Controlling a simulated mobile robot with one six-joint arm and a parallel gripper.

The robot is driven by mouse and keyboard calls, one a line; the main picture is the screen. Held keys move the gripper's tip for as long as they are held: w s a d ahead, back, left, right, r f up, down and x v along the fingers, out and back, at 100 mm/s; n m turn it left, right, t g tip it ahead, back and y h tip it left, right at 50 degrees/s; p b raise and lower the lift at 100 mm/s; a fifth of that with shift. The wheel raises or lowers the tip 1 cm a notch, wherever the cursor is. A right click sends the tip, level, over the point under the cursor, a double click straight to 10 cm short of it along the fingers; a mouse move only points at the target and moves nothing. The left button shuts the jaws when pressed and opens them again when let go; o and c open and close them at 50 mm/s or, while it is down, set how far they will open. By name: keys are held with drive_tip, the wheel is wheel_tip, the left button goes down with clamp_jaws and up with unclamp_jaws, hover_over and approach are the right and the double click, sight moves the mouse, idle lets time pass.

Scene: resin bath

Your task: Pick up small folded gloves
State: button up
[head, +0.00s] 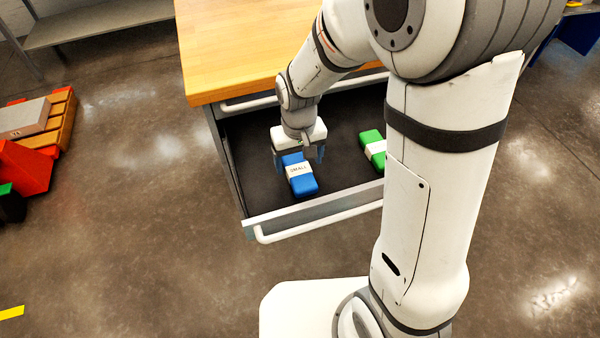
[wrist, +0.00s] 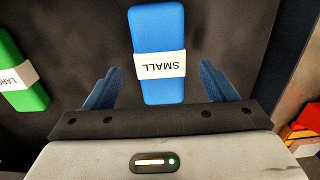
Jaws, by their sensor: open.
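The small folded gloves are a blue bundle (head: 300,182) with a white band reading SMALL, lying in the open drawer. In the wrist view the blue bundle (wrist: 158,40) lies straight ahead, its near end between the fingers as seen from above. My gripper (head: 298,155) is over the far end of the bundle in the head view. In the wrist view my gripper (wrist: 160,88) has its two blue fingers apart, one on each side of the bundle, with gaps to both. I cannot tell how far the fingertips are above the drawer floor.
A green bundle (head: 372,146) with a white band lies to the right in the same drawer; its band starts with LAR in the wrist view (wrist: 20,75). The drawer (head: 310,213) has raised walls and a white front handle. A wooden worktop (head: 235,50) overhangs its back.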

sight(299, 168)
wheel_tip(299, 168, down, 4)
drive_tip(key=shift+r+b, duration=0.25)
drive_tip(key=shift+b, duration=0.15)
drive_tip(key=shift+r, duration=0.1)
drive_tip(key=c, duration=1.1)
